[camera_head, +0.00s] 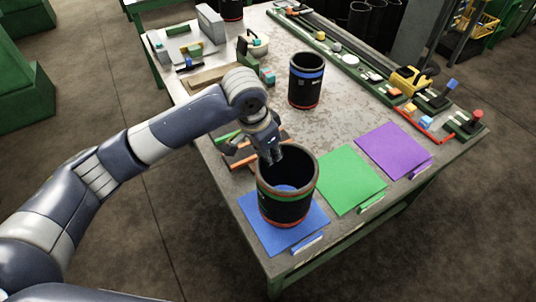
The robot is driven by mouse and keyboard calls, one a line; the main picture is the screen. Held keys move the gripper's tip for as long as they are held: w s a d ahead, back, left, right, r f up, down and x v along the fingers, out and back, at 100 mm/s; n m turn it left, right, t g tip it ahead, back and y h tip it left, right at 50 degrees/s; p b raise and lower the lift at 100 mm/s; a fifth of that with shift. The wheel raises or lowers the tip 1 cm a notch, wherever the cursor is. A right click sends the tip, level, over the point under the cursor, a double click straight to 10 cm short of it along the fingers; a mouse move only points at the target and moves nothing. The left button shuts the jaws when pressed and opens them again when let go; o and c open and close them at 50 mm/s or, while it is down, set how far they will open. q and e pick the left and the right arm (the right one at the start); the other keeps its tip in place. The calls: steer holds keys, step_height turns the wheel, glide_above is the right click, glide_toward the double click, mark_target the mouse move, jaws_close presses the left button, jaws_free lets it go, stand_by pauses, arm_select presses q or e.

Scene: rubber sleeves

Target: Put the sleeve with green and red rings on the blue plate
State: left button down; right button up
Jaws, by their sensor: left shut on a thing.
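The black sleeve with green and red rings (287,208) is upright over the blue plate (256,232) at the table's front corner. Blue shows through its open top. I cannot tell whether its bottom touches the plate or hangs just above it. My left gripper (271,158) is shut on the sleeve's far left rim, reaching down from behind it. The fingertips are partly hidden by the rim. My right gripper is not in view.
Another black sleeve with blue and red rings (306,85) stands farther back. A green plate (346,180) and a purple plate (394,150) lie bare to the right. Orange and green bars (240,160) lie left of my gripper. Tools and blocks line the back and right edges.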

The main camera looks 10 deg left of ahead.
arm_select(q)
step_height(320, 180, down, 3)
steer(key=shift+r+p, duration=0.15)
steer(key=shift+p, duration=0.2)
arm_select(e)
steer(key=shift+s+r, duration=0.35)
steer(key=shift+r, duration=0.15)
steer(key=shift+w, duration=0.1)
arm_select(q)
steer(key=c, duration=1.6)
jaws_free()
steer(key=shift+s+f, duration=0.1)
steer(key=shift+f, duration=0.1)
steer(key=shift+c, duration=0.2)
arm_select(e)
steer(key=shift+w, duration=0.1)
arm_select(q)
steer(key=b+v, duration=0.1)
steer(key=v, duration=1.1)
steer(key=shift+r, duration=0.15)
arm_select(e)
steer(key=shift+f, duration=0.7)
